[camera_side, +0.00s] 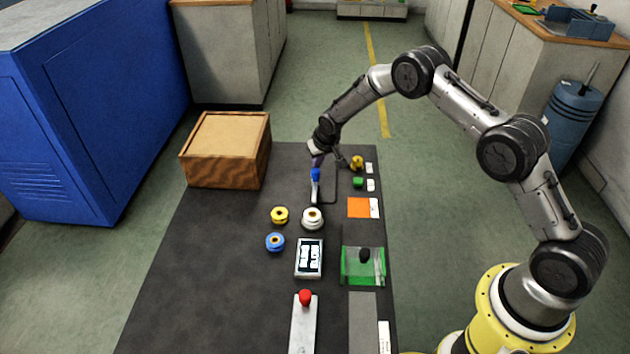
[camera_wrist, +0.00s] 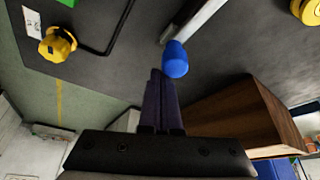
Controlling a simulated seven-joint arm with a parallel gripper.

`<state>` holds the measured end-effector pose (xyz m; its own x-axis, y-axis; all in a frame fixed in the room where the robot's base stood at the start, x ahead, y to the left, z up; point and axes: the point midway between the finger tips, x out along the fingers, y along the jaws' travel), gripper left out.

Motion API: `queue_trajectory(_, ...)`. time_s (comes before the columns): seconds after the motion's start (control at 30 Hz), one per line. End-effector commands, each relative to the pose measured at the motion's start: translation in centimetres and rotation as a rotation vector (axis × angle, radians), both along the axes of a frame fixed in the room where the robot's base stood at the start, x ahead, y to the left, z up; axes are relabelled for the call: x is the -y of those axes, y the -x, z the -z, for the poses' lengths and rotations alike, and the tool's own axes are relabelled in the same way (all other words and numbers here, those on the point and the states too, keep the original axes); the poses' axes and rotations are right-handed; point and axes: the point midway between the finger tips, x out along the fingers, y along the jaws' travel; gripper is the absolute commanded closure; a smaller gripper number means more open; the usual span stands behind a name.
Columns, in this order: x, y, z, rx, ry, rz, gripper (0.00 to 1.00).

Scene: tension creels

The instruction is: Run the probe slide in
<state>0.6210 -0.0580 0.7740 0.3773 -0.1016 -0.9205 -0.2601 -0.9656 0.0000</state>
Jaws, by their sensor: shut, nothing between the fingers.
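A slide with a blue knob (camera_side: 315,174) on a narrow pale bar (camera_side: 315,192) is at the far part of the dark table. Another slide, with a red knob (camera_side: 305,297) on a pale plate (camera_side: 303,328), is at the near edge. No label shows which is the probe slide. My gripper (camera_side: 318,160) is at the blue knob, far from the red one. In the wrist view my purple fingers (camera_wrist: 157,77) are shut together and empty, with the blue knob (camera_wrist: 175,58) just beyond their tips. I cannot tell whether they touch it.
A wooden box (camera_side: 222,170) stands at the table's back left. Yellow (camera_side: 279,215), white (camera_side: 312,218) and blue (camera_side: 275,242) spools and a display (camera_side: 309,258) lie toward the middle. A green fixture (camera_side: 363,267) and a yellow knob (camera_side: 357,162) are at right. The left front is clear.

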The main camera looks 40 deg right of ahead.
Motion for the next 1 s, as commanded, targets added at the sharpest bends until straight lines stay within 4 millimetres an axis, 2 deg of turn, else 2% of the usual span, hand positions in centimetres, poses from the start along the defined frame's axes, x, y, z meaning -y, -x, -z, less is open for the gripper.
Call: queue_trajectory(1.0, -1.6, 1.8, 0.2, -0.006, 0.000, -0.001, 1.00)
